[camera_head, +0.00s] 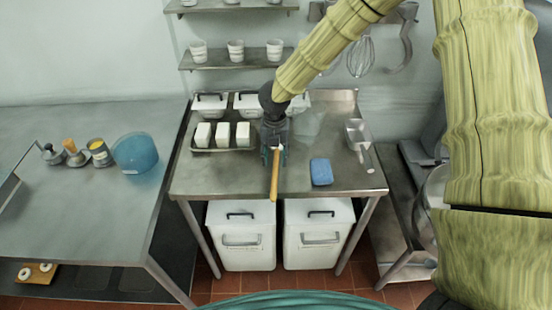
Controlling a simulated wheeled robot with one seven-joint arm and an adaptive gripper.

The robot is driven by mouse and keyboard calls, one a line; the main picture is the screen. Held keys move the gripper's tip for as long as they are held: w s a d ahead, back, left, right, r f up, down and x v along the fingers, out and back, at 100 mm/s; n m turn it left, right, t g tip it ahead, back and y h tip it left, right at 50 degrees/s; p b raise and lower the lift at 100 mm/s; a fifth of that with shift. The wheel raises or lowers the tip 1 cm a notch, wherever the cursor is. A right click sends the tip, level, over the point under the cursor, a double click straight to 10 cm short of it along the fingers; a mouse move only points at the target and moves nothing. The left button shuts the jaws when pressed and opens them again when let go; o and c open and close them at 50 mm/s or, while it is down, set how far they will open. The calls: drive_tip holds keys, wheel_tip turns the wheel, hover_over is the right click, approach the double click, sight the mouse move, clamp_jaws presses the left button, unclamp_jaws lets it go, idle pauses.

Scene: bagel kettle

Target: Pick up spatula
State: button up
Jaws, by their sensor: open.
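The spatula shows as a tan handle (274,184) on the steel table (225,178), pointing toward the front edge. A pale section lies at the handle's far end, between my fingers. The rest of the spatula is hidden under my gripper. I cannot tell whether the fingers touch the spatula.
A tray (197,148) of white blocks stands left of my gripper, with white lidded bins (209,105) behind. A blue sponge (321,172) and a metal scoop (358,134) lie to the right. A blue bowl (136,153) sits on the left table.

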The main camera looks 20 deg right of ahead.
sight(275, 168)
drive_tip(key=shift+s+f+p, duration=0.1)
drive_tip(key=shift+f+p, duration=0.3)
drive_tip(key=shift+p, duration=0.1)
drive_tip(key=shift+d+f+p, duration=0.1)
drive_tip(key=shift+f+p, duration=0.8)
drive_tip(key=shift+f, duration=1.25)
clamp_jaws()
